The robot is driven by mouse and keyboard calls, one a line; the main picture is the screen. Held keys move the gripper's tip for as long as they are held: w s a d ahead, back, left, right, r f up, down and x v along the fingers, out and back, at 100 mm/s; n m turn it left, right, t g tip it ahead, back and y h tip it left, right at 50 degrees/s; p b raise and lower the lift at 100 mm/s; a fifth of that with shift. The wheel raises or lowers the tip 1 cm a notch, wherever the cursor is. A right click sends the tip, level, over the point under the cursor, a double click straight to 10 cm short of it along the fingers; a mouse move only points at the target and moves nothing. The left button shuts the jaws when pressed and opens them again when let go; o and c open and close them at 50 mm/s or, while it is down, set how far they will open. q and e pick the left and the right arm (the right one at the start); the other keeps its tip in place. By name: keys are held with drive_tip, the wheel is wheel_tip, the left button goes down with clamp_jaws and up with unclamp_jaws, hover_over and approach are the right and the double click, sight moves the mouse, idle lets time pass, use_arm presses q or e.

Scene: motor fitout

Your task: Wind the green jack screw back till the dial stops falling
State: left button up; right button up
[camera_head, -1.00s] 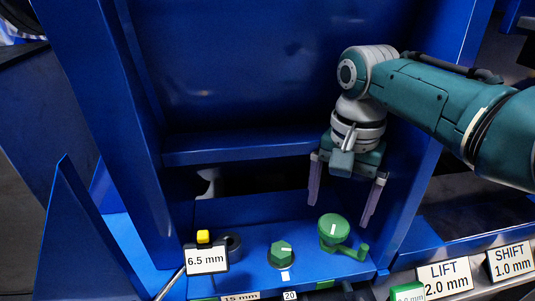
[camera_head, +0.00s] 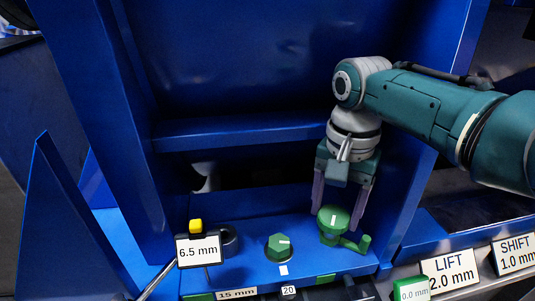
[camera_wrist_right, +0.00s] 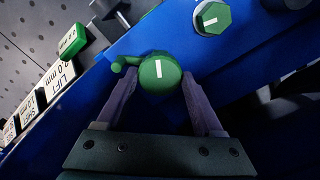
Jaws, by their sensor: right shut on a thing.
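The green jack screw (camera_head: 331,226) has a round head with a white mark and a small crank handle to its right. It stands on the blue ledge at the front. In the right wrist view its head (camera_wrist_right: 160,74) sits between the two fingertips. My right gripper (camera_head: 338,211) points down with its purple fingers shut on the head, one on each side. A dial plate (camera_head: 198,251) reads 6.5 mm, with a yellow block on top. A green plate (camera_head: 411,291) at the front right reads 0.0 mm. My left gripper is not in view.
A green hex bolt head (camera_head: 280,248) with a white mark sits left of the jack screw. Signs reading LIFT 2.0 mm (camera_head: 450,273) and SHIFT 1.0 mm (camera_head: 515,254) stand at right. Blue walls (camera_head: 140,120) close in the bay.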

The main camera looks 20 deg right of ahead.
drive_tip(key=c, duration=0.6)
drive_tip(key=shift+c, duration=0.2)
drive_tip(key=shift+n, duration=0.3)
drive_tip(key=n+p, duration=0.1)
drive_tip(key=n, duration=0.1)
drive_tip(key=shift+r+n+p, duration=0.1)
drive_tip(key=shift+n+p, duration=0.2)
drive_tip(key=shift+p, duration=0.1)
drive_tip(key=n, duration=0.2)
drive_tip(key=shift+n+p, duration=0.3)
drive_tip(key=shift+p, duration=0.1)
drive_tip(key=n, duration=0.4)
drive_tip(key=shift+p, duration=0.3)
drive_tip(key=shift+n, duration=2.2)
drive_tip(key=shift+w, duration=0.1)
